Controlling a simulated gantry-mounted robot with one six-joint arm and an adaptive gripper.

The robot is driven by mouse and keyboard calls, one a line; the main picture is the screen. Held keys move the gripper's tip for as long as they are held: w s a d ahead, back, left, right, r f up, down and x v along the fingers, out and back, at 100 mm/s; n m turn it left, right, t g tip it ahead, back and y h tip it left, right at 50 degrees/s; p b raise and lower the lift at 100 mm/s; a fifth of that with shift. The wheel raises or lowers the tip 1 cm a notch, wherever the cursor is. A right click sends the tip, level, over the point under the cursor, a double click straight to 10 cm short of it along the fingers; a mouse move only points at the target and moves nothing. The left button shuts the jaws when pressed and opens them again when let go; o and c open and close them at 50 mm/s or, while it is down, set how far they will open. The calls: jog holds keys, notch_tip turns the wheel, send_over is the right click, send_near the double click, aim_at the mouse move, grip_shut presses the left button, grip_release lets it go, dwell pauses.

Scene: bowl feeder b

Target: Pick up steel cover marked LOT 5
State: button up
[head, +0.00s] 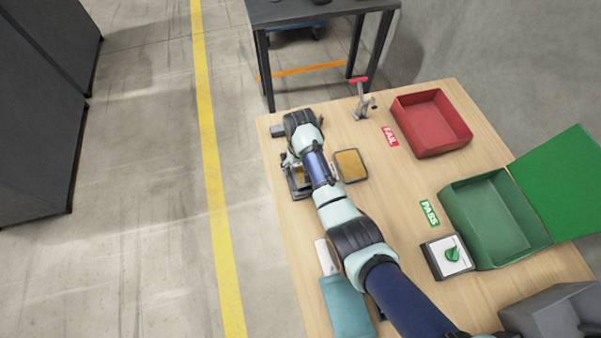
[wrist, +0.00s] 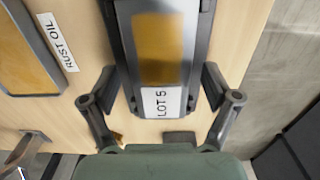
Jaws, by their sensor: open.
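The part marked LOT 5 (wrist: 163,102) lies in the middle of the wrist view, with a white label at its near end, an amber-brown patch and dark long edges. My gripper (wrist: 160,84) is open, with one finger on each side of the labelled end. I cannot tell whether the fingers touch it. In the head view my gripper (head: 291,160) is at the left part of the table, over a dark item (head: 298,183) partly hidden by my arm.
A shallow rust oil tray (wrist: 30,45) lies left in the wrist view; it also shows in the head view (head: 350,166). A clamp (head: 362,103), red bin (head: 432,122), green bin (head: 496,218) and switch box (head: 447,257) stand right. The table's left edge is close.

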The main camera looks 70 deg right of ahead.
jog(key=shift+d, duration=0.1)
jog(key=c, duration=1.5)
notch_tip(320, 180, up, 20)
jog(key=p, duration=1)
jog(key=shift+w+r, duration=0.1)
